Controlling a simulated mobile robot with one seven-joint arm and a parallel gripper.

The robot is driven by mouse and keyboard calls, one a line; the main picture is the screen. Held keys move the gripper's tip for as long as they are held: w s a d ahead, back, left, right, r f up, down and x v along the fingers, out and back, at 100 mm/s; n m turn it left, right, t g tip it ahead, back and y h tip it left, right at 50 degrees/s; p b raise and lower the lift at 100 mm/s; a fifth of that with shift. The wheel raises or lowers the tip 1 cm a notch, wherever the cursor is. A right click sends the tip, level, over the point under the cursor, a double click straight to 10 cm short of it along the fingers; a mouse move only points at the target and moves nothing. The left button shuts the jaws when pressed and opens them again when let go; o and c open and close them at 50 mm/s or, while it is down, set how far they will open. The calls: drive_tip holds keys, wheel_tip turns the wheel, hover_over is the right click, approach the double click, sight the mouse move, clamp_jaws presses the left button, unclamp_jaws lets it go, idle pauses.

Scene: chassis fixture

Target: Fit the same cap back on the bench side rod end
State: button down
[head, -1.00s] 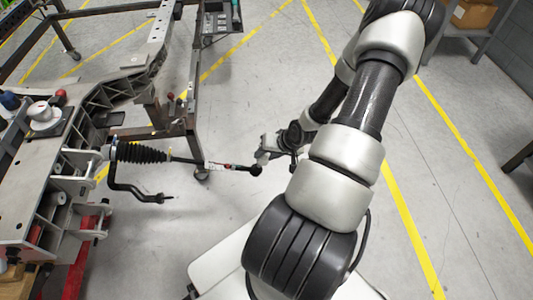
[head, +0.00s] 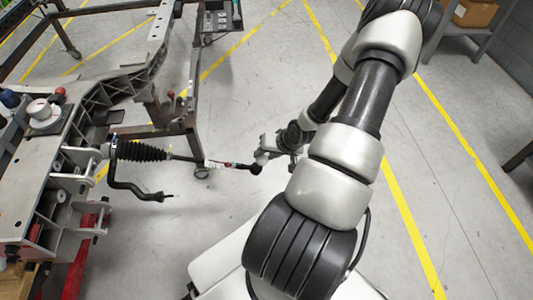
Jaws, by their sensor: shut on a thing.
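The bench side rod (head: 213,163) reaches right from a ribbed black boot (head: 140,151) on the fixture. My gripper (head: 262,157) comes in from the right and is shut on the cap, right at the rod's tip. The fingers and arm partly hide the contact, so how the cap sits on the rod end cannot be told.
The grey chassis fixture (head: 62,175) stands at the left, with a bent black bar (head: 130,188) below the boot. A white round part (head: 40,110) sits on it. A wheeled steel frame (head: 192,90) stands behind the rod. The floor below the rod is open.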

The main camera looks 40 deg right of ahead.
drive_tip(key=shift+w+a+f+b, duration=0.15)
drive_tip(key=shift+a+f+b, duration=0.1)
drive_tip(key=shift+f+b, duration=0.4)
drive_tip(key=shift+w+a+f+b, duration=0.1)
drive_tip(key=shift+a+f+b, duration=0.25)
drive_tip(key=shift+f, duration=0.4)
drive_tip(key=shift+f, duration=0.15)
idle(0.9)
drive_tip(key=c, duration=1.2)
unclamp_jaws()
drive_tip(key=shift+o, duration=0.2)
drive_tip(key=p+v, duration=0.4)
drive_tip(key=shift+r, duration=0.4)
drive_tip(key=shift+p+v, duration=1)
drive_tip(key=shift+v, duration=0.15)
drive_tip(key=shift+s, duration=0.15)
